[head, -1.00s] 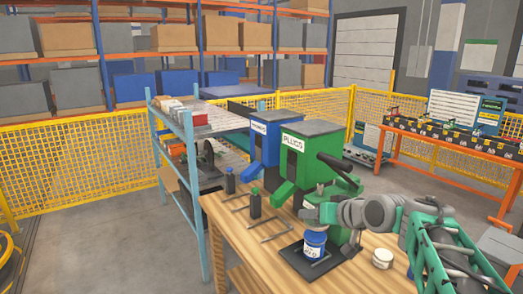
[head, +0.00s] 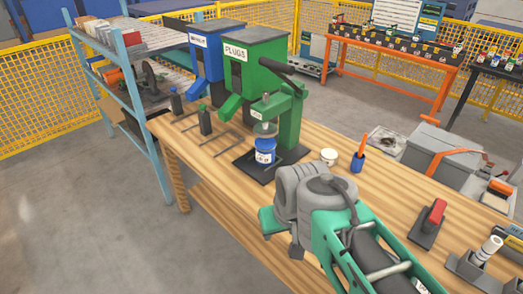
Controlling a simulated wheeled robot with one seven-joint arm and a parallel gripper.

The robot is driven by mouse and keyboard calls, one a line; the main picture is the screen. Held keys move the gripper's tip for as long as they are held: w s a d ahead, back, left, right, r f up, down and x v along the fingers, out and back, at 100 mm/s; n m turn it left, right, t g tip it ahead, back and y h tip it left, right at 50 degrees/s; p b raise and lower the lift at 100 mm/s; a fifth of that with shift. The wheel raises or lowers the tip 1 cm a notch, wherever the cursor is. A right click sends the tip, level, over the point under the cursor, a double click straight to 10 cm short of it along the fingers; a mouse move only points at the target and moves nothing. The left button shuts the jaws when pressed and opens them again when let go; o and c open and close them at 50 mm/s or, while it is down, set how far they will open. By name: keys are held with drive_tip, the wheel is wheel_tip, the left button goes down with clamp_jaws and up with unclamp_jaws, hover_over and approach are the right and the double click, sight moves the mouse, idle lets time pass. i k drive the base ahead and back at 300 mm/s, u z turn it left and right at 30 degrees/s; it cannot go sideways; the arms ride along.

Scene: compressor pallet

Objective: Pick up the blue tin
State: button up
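The blue tin (head: 265,146), with a white label on its front, stands upright on the dark base plate (head: 245,163) of a green press (head: 291,112) on the wooden bench. A round grey part of the press is just above the tin; I cannot tell whether they touch. My arm's grey and green links are in front of the tin, lower and to the right, apart from it in the picture. The fingers of my gripper do not show; they are hidden behind or below my own arm links. Nothing is seen gripping the tin.
The green PLUGS bin (head: 250,62) and a blue bin (head: 213,50) stand behind the press. A white pot (head: 329,157) and a blue cup (head: 357,162) are to its right. A blue rack (head: 87,60) stands beside the bench.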

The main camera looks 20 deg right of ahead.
sight(266, 159)
drive_tip(key=k, duration=0.65)
drive_tip(key=u, duration=0.6)
drive_tip(key=i, duration=1.65)
drive_tip(key=u, duration=0.25)
